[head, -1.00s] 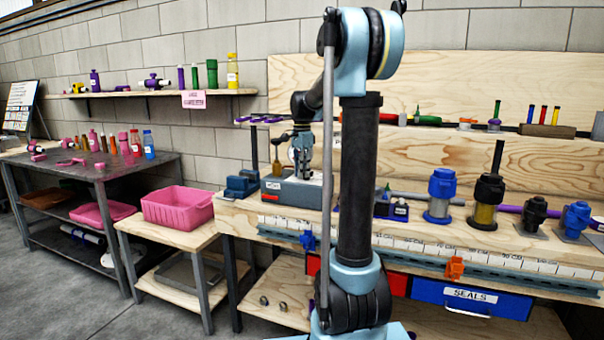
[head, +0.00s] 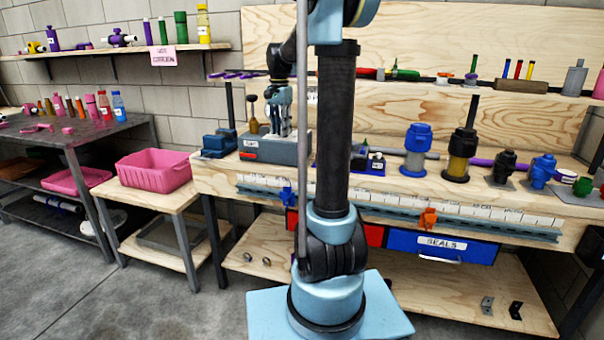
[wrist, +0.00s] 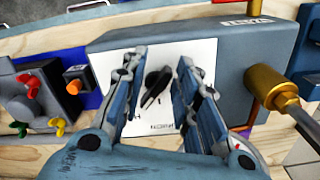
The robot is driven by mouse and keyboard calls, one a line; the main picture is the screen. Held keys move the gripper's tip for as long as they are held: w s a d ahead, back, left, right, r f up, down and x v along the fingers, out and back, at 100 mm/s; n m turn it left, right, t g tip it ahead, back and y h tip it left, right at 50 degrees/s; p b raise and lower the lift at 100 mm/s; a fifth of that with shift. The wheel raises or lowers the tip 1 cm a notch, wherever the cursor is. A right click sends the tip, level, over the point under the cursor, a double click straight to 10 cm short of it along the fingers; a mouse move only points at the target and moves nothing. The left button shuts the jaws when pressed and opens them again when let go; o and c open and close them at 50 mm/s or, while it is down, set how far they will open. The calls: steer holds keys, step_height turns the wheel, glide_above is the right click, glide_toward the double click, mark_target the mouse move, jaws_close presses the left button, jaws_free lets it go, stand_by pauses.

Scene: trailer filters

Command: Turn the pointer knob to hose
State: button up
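The black pointer knob (wrist: 154,90) sits on a white dial plate (wrist: 98,66) on a grey box (wrist: 235,38) in the wrist view. The lettering on the plate is partly covered and too small to read surely. My gripper (wrist: 157,66) is open, with one finger on each side of the knob. Gaps show between the fingers and the knob, and its narrow end points toward the lower left of the picture. In the head view the grey box (head: 290,150) stands on the workbench, with my gripper (head: 283,134) over it; the knob is hidden there.
A brass-coloured fitting (wrist: 264,86) stands close beside my right finger. A grey block with coloured knobs (wrist: 40,95) is at the left of the wrist view. In the head view, a blue vise (head: 220,143) is left of the box and pump-like units (head: 416,150) stand to the right.

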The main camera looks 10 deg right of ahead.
steer(key=n, duration=0.5)
steer(key=shift+s+d+n, duration=0.3)
steer(key=shift+d+n, duration=0.1)
steer(key=n, duration=0.2)
steer(key=d+n, duration=0.1)
steer(key=n, duration=0.1)
steer(key=shift+s+n, duration=0.1)
steer(key=shift+n, duration=0.2)
step_height(320, 180, up, 17)
steer(key=s+f+n+t, duration=0.1)
steer(key=s+f+n, duration=0.1)
steer(key=s+f, duration=2.1)
steer(key=s, duration=0.4)
steer(key=shift+s+d+f+t, duration=0.15)
steer(key=shift+s+f+t, duration=0.1)
steer(key=shift+f+t, duration=0.05)
